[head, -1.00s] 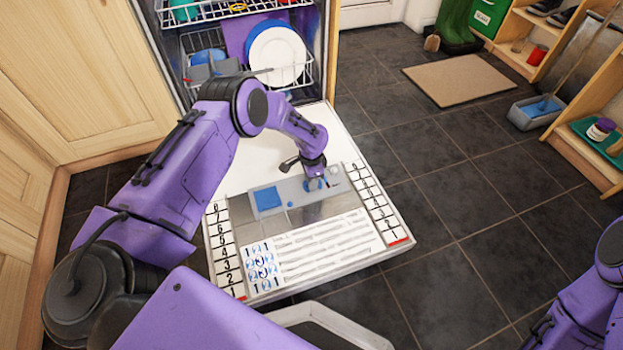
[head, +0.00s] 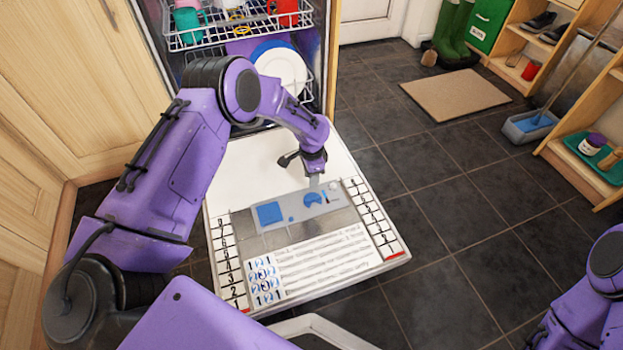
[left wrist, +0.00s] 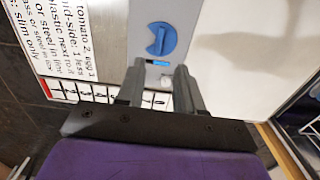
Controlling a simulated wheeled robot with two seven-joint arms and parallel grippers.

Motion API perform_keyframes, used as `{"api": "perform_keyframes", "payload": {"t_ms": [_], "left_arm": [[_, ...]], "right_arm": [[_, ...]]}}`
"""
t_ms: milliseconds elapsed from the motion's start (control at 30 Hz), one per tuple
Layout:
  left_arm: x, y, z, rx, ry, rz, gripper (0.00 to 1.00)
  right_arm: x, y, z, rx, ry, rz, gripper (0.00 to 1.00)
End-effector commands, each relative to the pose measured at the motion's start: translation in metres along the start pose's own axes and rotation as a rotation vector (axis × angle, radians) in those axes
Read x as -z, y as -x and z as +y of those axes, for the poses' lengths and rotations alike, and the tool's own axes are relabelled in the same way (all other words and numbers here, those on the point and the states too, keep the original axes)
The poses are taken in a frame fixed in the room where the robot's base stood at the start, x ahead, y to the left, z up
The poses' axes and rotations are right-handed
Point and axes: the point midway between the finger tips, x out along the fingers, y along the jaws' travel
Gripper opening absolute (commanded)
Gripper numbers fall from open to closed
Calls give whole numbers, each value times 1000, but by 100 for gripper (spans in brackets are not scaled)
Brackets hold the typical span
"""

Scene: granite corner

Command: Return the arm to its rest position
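My left arm (head: 190,150) reaches in from the left, over the open dishwasher door (head: 260,150). Its gripper (head: 314,184) hangs just above the door's grey control panel (head: 243,222), near a blue dial (head: 313,199). In the left wrist view the two dark fingers (left wrist: 158,78) stand apart with nothing between them but the panel behind. The blue dial (left wrist: 161,39) lies beyond the fingertips, apart from them, with a small blue strip below it. Of my right arm (head: 590,290), only purple links show at the right edge; its gripper is out of view.
The dishwasher's upper rack (head: 240,30) holds cups, and a white plate (head: 281,72) stands in the lower one. Wooden cabinets (head: 80,80) line the left. A mat (head: 455,94), boots (head: 453,30) and shelves are at the right. The dark tiled floor between is clear.

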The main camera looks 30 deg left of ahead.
Motion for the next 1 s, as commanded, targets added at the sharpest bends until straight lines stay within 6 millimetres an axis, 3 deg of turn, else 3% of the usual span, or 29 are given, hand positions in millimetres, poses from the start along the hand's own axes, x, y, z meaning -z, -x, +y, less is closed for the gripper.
{"api": "perform_keyframes", "payload": {"t_ms": [467, 567, 667, 767, 833, 1000], "left_arm": [[4, -1, -2, 9, 30, 21, 36], [24, -3, -6, 42, 163, 145, 36], [31, -23, 16, 42, 397, 300, 36], [12, -50, 52, 39, 664, 414, 36], [-17, -66, 79, 53, 847, 460, 36], [-120, -79, 139, 162, 1201, 486, 36]], "right_arm": [[0, -1, 0, 0, 1, -1, 0], [0, -1, 0, 0, 1, -1, 0], [0, -1, 0, 0, 1, -1, 0], [0, -1, 0, 0, 1, -1, 0], [0, -1, 0, 0, 1, -1, 0], [0, 0, 0, 0, 1, -1, 0]]}}
